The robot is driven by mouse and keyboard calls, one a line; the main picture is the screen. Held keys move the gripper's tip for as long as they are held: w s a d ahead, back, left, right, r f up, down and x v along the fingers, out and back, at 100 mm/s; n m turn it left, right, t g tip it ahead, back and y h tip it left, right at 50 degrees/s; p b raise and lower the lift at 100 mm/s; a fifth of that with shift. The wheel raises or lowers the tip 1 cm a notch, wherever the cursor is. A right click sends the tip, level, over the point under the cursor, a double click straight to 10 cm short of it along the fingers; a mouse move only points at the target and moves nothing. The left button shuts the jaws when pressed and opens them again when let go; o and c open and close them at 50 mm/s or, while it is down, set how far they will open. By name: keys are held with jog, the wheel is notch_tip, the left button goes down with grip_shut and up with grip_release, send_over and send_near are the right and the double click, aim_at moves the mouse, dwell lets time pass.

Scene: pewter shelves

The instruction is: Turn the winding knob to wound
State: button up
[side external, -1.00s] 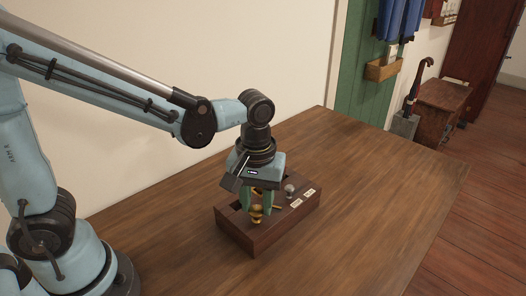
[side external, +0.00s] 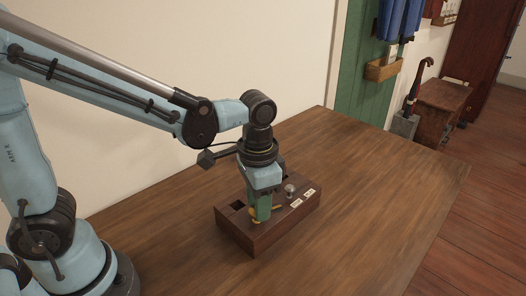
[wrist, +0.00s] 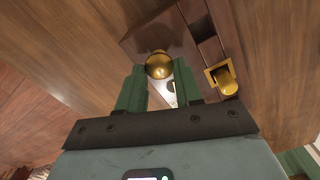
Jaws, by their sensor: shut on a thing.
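A dark wooden box (side external: 258,236) stands on the table, with brass fittings, a silver knob (side external: 290,189) and two small white labels on its top. My gripper (side external: 260,216) points straight down at the front left part of the box. Its green fingers are shut on a brass knob (wrist: 158,66), which shows between the fingertips in the wrist view. In the side view the fingers hide most of this knob. A second brass fitting (wrist: 224,79), a tab on a square plate, lies right of the fingers in the wrist view. The label writing is too small to read.
The wooden table (side external: 370,195) is clear around the box. A pale wall (side external: 190,60) rises behind it. A green door panel, a small wall rack (side external: 382,70) and a wooden chest (side external: 440,105) stand beyond the table.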

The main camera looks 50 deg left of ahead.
jog(key=m, duration=0.4)
jog(key=shift+m, duration=0.3)
jog(key=m, duration=0.3)
jog(key=shift+s+d+m, duration=0.1)
jog(key=shift+m, duration=0.2)
jog(key=m, duration=0.4)
jog(key=shift+s, duration=0.1)
jog(key=shift+m, duration=2.1)
jog(key=o, duration=1)
jog(key=shift+o, duration=0.2)
jog(key=shift+r, duration=0.1)
notch_tip(320, 180, up, 12)
